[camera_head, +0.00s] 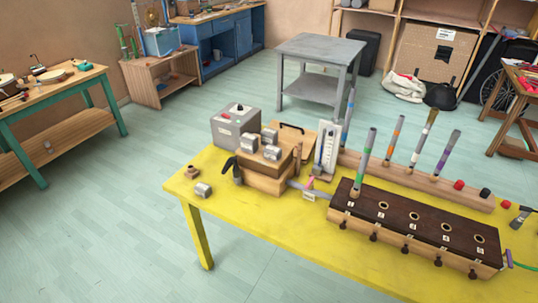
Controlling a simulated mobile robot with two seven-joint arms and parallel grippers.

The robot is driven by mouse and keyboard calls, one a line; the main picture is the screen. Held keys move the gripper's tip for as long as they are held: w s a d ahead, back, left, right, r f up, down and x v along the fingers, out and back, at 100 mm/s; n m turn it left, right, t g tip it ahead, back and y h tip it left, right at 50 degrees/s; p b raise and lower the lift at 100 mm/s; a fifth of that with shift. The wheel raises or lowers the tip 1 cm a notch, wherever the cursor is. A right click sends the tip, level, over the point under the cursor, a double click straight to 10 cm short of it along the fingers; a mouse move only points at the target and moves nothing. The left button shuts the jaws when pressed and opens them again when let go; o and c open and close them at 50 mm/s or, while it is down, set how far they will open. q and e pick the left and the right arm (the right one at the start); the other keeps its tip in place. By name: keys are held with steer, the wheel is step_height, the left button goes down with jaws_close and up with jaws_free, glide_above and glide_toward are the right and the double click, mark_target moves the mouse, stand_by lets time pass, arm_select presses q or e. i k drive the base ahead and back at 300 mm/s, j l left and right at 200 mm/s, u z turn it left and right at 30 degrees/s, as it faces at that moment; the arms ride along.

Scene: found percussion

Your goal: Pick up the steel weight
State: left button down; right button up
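A short grey metal cylinder, which looks like a steel weight (203,190), lies on the yellow table (350,255) near its left corner. Three similar grey metal weights (272,153) sit on top of a wooden box (262,182) just to the right of it. The lone weight is apart from the box. Neither of my grippers is in view.
A small wooden block (191,172) stands behind the lone weight. A grey box with a red button (237,126) stands behind the wooden box. A long dark-topped chest with holes (415,230) fills the right.

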mark_target(272, 152)
steer(key=i+j+z, duration=0.1)
steer(key=z, duration=0.2)
steer(key=i+j+z, duration=0.1)
steer(key=z, duration=0.2)
steer(key=i+j+z, duration=0.15)
steer(key=j, duration=0.25)
steer(key=j+z, duration=0.1)
steer(key=j, duration=0.25)
steer(key=i+j+z, duration=0.15)
steer(key=j, duration=0.25)
steer(key=i+j, duration=0.1)
steer(key=j, duration=0.45)
steer(key=i+j, duration=0.1)
steer(key=j, duration=0.45)
steer(key=i+j+z, duration=0.1)
steer(key=j, duration=0.4)
steer(key=i+j, duration=0.1)
steer(key=j, duration=0.45)
